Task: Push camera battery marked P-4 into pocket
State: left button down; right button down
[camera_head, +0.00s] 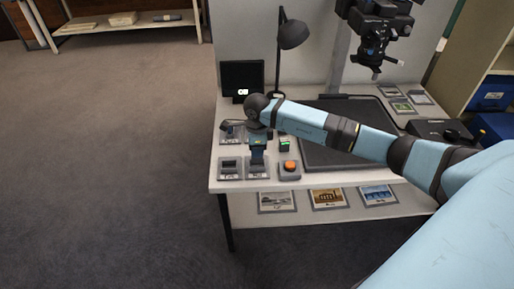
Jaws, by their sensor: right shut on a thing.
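My right arm reaches in from the right, and its right gripper (258,139) points down over the front left of the table. It is shut on a small dark piece, apparently the camera battery; the gripper hides most of it and no P-4 mark is legible. Below it is a grey pocket tray (257,174) with a label too small to read. Similar trays lie to its left, one in front (230,175) with a dark piece in it and one behind (229,141). I cannot tell whether the held piece touches a pocket. My left gripper is out of view.
A small box with a green display (289,146) and an orange button (289,167) stand right of the gripper. A small monitor (242,77) and a lamp (292,36) stand behind. A dark flat board (345,150) lies under my arm. A camera (378,28) hangs above.

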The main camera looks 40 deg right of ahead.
jog(key=shift+f, duration=0.2)
dwell(0.6)
pick_arm(q)
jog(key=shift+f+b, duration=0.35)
jog(key=shift+b, duration=0.1)
pick_arm(e)
jog(key=shift+f, duration=0.5)
pick_arm(q)
jog(key=shift+b, duration=0.45)
pick_arm(e)
jog(key=shift+f, duration=0.6)
jog(key=c, duration=0.9)
grip_release()
jog(key=shift+o, duration=0.2)
jog(key=shift+r, duration=0.1)
